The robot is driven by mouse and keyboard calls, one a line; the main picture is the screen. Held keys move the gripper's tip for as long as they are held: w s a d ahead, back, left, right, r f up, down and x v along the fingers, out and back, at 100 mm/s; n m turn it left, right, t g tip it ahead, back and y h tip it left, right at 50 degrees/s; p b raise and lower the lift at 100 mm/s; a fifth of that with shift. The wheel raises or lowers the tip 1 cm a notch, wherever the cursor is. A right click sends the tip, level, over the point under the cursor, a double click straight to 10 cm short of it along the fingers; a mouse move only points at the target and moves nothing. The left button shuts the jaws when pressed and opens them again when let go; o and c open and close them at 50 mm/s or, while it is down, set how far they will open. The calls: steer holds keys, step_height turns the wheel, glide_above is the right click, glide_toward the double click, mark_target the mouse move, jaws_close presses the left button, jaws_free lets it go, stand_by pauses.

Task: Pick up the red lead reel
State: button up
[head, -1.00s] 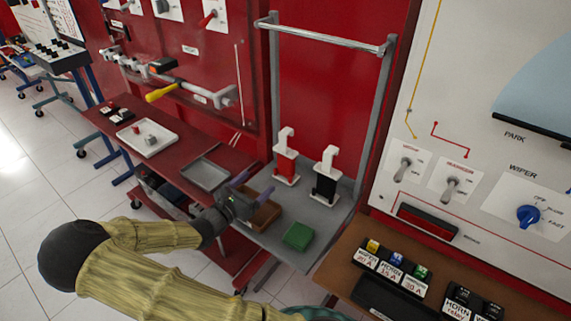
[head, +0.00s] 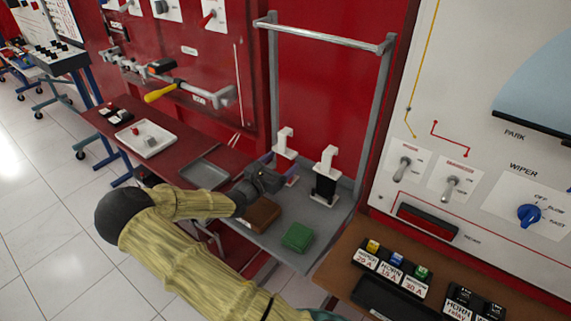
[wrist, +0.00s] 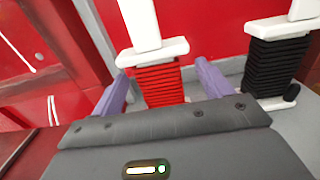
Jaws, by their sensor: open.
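The red lead reel (wrist: 160,86) stands upright on the grey shelf, with a white top flange and a white upright handle. In the head view its white handle (head: 285,141) shows, while my gripper (head: 277,174) hides most of its red body. In the wrist view my gripper (wrist: 160,88) is open, with one purple finger to the left of the red body and one to the right. The reel is ahead of and between the fingers. I cannot tell whether either finger touches it.
A black lead reel (head: 325,178) with a white handle stands to the right. A green block (head: 297,237) and a brown box (head: 262,215) are on the grey shelf (head: 290,262). A metal frame (head: 388,110) rises around the shelf, with a red panel behind.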

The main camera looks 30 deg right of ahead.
steer(key=x, duration=0.5)
steer(key=shift+w+f, duration=0.2)
steer(key=shift+f, duration=0.1)
stand_by(0.4)
steer(key=c, duration=1.1)
steer(key=shift+c, duration=0.2)
steer(key=shift+r, duration=0.15)
